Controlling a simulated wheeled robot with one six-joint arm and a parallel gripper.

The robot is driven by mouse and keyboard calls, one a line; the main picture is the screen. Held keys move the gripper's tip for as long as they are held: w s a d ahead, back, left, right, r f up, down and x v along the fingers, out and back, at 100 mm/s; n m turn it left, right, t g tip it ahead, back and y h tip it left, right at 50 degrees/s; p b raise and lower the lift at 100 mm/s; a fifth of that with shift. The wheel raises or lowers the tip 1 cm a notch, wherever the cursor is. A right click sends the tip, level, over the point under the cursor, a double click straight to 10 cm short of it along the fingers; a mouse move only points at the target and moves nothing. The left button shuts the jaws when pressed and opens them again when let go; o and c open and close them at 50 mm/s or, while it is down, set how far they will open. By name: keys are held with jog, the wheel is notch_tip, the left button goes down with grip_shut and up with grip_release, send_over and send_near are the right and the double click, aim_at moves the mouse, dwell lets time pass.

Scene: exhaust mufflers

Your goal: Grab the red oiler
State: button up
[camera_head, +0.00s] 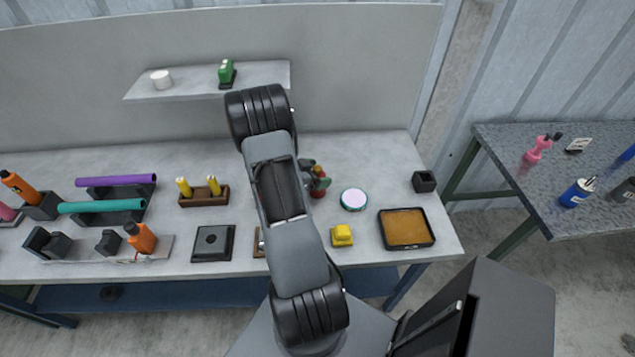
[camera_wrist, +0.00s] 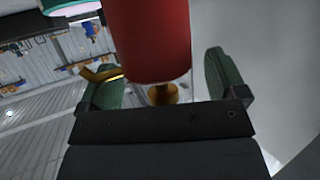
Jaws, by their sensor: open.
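The red oiler (camera_wrist: 148,40) fills the upper middle of the wrist view as a large red cylinder. A brass-coloured neck (camera_wrist: 163,94) and a bent brass spout (camera_wrist: 98,74) show at its lower end in that picture. My gripper (camera_wrist: 160,82) is open, with one green-padded finger on each side of the oiler. I cannot tell whether either finger touches it. In the head view, a small red part of the oiler (camera_head: 318,193) shows on the workbench, just right of my arm. My gripper (camera_head: 314,173) is mostly hidden there.
On the workbench (camera_head: 380,275), a round teal-rimmed tin (camera_head: 354,199), a yellow block (camera_head: 342,235) and a tray with brown contents (camera_head: 406,228) stand to the right. A wooden holder with yellow items (camera_head: 204,196) is left. A wall shelf (camera_head: 195,82) is behind.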

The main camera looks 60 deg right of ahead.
jog(key=shift+d, duration=0.1)
jog(key=c, duration=1.3)
